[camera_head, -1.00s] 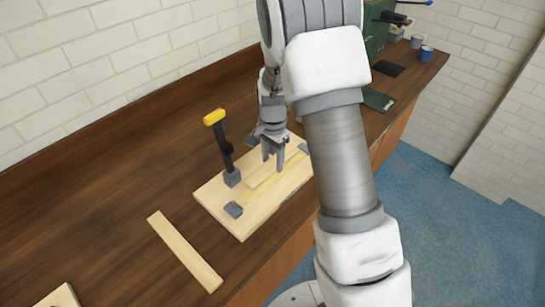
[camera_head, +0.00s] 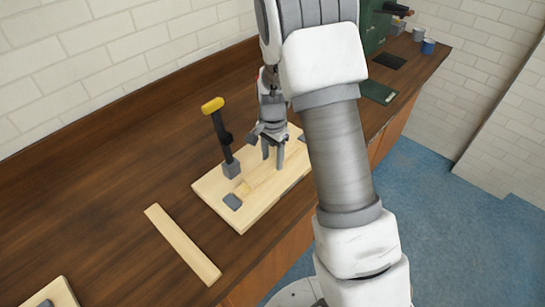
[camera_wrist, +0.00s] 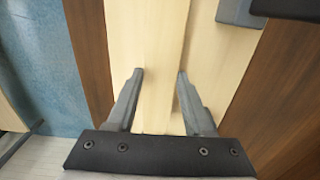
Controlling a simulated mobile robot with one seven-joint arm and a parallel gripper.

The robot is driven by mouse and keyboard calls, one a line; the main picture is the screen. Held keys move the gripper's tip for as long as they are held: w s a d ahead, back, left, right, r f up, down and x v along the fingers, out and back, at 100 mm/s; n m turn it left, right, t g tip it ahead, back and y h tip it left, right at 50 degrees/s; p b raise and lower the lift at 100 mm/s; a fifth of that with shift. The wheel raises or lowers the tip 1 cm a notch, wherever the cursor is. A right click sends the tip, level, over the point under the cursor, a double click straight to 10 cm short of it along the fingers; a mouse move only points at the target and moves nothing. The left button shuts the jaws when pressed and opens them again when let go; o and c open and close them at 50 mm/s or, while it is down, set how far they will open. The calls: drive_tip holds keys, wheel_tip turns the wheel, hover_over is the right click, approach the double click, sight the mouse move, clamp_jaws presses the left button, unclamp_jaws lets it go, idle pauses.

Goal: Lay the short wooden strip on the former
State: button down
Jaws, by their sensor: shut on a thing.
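The former is a pale wooden board (camera_head: 243,218) lying on the dark bench top, with small grey blocks (camera_head: 232,201) on it. The short wooden strip (camera_wrist: 160,45) runs lengthwise between my fingers in the wrist view, over the middle of the former (camera_wrist: 216,70). My gripper (camera_head: 272,161) points down over the board and is shut on the strip. In the wrist view my gripper (camera_wrist: 160,73) has one finger along each side of it. The strip lies on or very close above the board; I cannot tell whether it touches. My fingers and arm hide part of it.
A clamp with a yellow handle (camera_head: 213,105) stands upright at the board's back left. A longer loose strip (camera_head: 183,245) lies on the bench at front left. Another pale board (camera_head: 55,293) shows at the bottom left. The bench behind the clamp is clear.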

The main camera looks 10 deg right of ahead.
drive_tip(key=shift+f, duration=0.2)
idle(0.5)
drive_tip(key=shift+c, duration=1)
unclamp_jaws()
drive_tip(key=shift+r, duration=0.1)
wheel_tip(320, 180, up, 17)
drive_tip(key=shift+s+r, duration=0.1)
drive_tip(key=shift+r, duration=0.1)
